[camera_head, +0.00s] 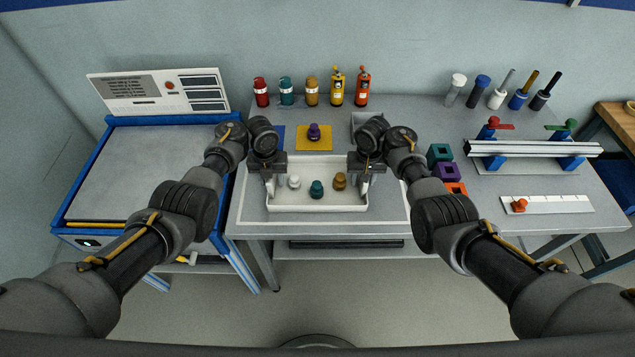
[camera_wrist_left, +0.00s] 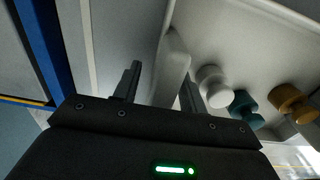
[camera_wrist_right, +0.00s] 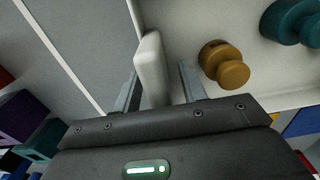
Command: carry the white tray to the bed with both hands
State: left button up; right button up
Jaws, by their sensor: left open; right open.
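The white tray (camera_head: 318,208) lies level on the grey workbench, holding a white, a teal and a brown knobbed piece. My left gripper (camera_head: 270,187) is at the tray's left end, its open fingers on either side of the end wall (camera_wrist_left: 172,65) in the left wrist view. My right gripper (camera_head: 365,185) is at the right end, its open fingers likewise around the end wall (camera_wrist_right: 150,65). Whether any finger touches the wall, I cannot tell. The bed (camera_head: 140,165) is the flat grey top of the blue-framed machine at the left, and it is bare.
A yellow pad (camera_head: 314,144) with a purple piece lies behind the tray. Several bottles (camera_head: 311,92) stand at the back. Coloured blocks (camera_head: 440,154) and a rail fixture (camera_head: 530,148) are to the right. A control panel (camera_head: 160,90) rises behind the bed.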

pick_arm(q)
grip_shut()
pick_arm(e)
grip_shut()
pick_arm(q)
jog(key=shift+w+r, duration=0.1)
jog(key=shift+r, duration=0.1)
pick_arm(e)
jog(key=shift+w+r, duration=0.1)
jog(key=shift+r, duration=0.1)
